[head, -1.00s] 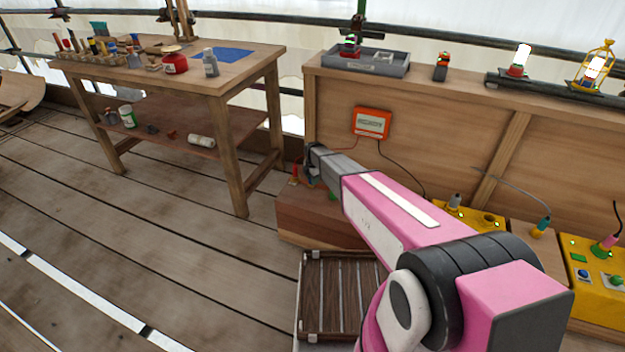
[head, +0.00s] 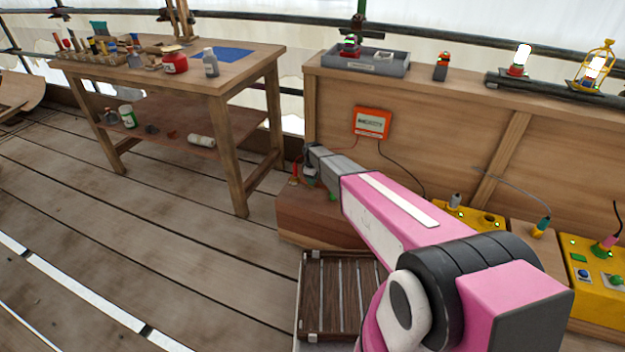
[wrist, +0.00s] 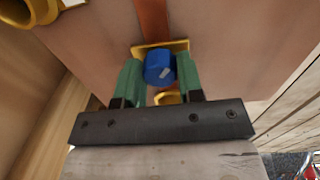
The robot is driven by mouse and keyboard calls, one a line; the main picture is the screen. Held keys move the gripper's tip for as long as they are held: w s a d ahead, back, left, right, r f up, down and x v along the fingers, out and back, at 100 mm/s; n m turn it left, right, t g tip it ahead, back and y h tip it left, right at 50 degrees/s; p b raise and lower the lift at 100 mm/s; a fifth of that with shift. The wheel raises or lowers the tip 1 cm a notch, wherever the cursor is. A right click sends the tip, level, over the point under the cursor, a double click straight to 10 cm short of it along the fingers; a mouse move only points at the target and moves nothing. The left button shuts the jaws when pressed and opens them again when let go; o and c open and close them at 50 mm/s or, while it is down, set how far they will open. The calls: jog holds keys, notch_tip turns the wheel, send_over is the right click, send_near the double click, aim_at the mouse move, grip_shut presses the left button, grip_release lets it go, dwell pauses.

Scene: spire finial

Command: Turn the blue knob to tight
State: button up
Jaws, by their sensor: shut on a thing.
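The blue knob (wrist: 159,67) shows in the wrist view between the green fingers of my gripper (wrist: 160,76). It has a pale mark on its face, slanting from lower left to upper right. My gripper is shut on the knob, one finger on each side. A yellow bracket (wrist: 150,47) sits just behind the knob. In the head view my gripper (head: 310,172) is low over the wooden box, and my wrist hides the knob.
A wooden box (head: 300,213) stands under my gripper, with a slatted crate (head: 336,292) in front. An orange box (head: 372,122) hangs on the panel behind. Yellow boxes (head: 594,297) stand at right. A worktable (head: 226,84) stands at left, with open floor before it.

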jog(key=m, duration=0.5)
jog(key=shift+m, duration=0.3)
jog(key=shift+a+m, duration=0.1)
jog(key=shift+m, duration=2.2)
jog(key=o, duration=0.9)
jog(key=shift+r, duration=0.15)
jog(key=r, duration=1)
jog(key=shift+s+a+r, duration=0.15)
jog(key=shift+a+r, duration=0.05)
jog(key=shift+r, duration=0.1)
